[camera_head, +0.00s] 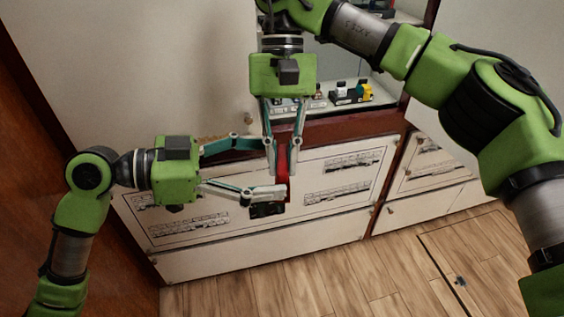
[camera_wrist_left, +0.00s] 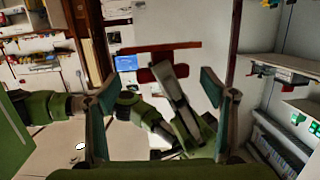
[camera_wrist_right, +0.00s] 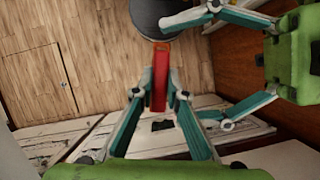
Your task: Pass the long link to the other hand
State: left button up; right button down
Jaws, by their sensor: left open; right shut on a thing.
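The long link is a narrow red bar (camera_head: 282,168), hanging upright between my two grippers in the head view. My right gripper (camera_head: 283,150) reaches down from above and is shut on its upper part. The right wrist view shows the red link (camera_wrist_right: 159,80) extending away from the right fingertips (camera_wrist_right: 159,98). My left gripper (camera_head: 276,168) comes in from the left and is open, its fingertips near the link. In the left wrist view the red link end (camera_wrist_left: 163,72) and right gripper lie ahead, between the open left fingers (camera_wrist_left: 165,92). Whether the left fingers touch it is unclear.
Behind the grippers is a white cabinet front (camera_head: 340,190) with printed train drawings. A shelf (camera_head: 350,97) with small models is above it. A wooden wall (camera_head: 40,130) stands at the left. The wooden floor (camera_head: 330,280) is clear.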

aim_at(285, 165)
pick_arm(q)
jog(key=shift+x, duration=1.9)
jog(key=c, duration=1.3)
jog(key=shift+c, duration=0.2)
pick_arm(e)
jog(key=c, duration=1.9)
grip_release()
jog(key=shift+r, duration=0.1)
